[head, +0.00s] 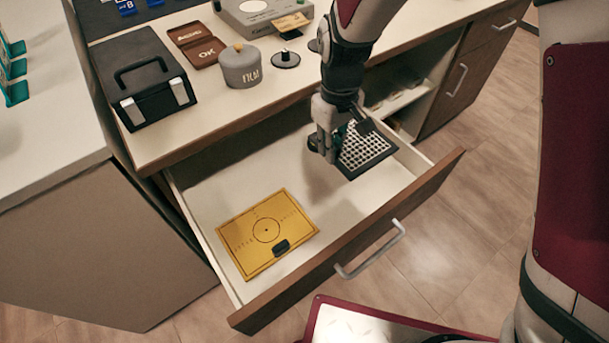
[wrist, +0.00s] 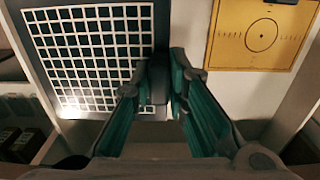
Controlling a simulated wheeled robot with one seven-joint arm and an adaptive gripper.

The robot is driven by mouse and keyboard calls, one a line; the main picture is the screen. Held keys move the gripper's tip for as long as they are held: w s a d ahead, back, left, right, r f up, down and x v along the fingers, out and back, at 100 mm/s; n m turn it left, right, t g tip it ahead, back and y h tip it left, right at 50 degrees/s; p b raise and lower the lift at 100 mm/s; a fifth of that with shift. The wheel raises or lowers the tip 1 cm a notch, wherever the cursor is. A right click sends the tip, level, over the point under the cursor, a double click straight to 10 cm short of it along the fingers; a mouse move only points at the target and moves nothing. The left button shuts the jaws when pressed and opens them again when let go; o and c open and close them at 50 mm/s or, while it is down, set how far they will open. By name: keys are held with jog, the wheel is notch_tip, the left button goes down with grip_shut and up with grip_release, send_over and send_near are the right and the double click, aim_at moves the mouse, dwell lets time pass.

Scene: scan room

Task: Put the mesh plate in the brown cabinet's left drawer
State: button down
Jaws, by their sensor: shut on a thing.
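The mesh plate (head: 366,149), a dark-framed square with a white grid, is held at one edge by my gripper (head: 335,148). It is over the right part of the open drawer (head: 300,180) of the brown cabinet (head: 200,136); I cannot tell whether it touches the drawer floor. In the wrist view, the mesh plate (wrist: 92,48) fills the upper left and its right edge meets the fingers of my gripper (wrist: 167,85). The fingers are shut on that edge.
A yellow board (head: 266,232) with a small black piece lies in the drawer's left part. The drawer front (head: 350,240) stands pulled out. A white counter (head: 45,130) is at left.

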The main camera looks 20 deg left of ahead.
jog(key=f+b, duration=0.1)
jog(key=w+f+b, duration=0.1)
jog(key=f, duration=0.1)
notch_tip(320, 180, down, 10)
jog(key=b, duration=0.3)
jog(key=shift+f, duration=0.1)
jog(key=c, duration=1.6)
grip_release()
jog(key=shift+s, duration=0.1)
jog(key=shift+o, duration=0.2)
notch_tip(320, 180, up, 11)
jog(key=p, duration=0.3)
jog(key=shift+f, duration=0.1)
jog(key=shift+r, duration=0.7)
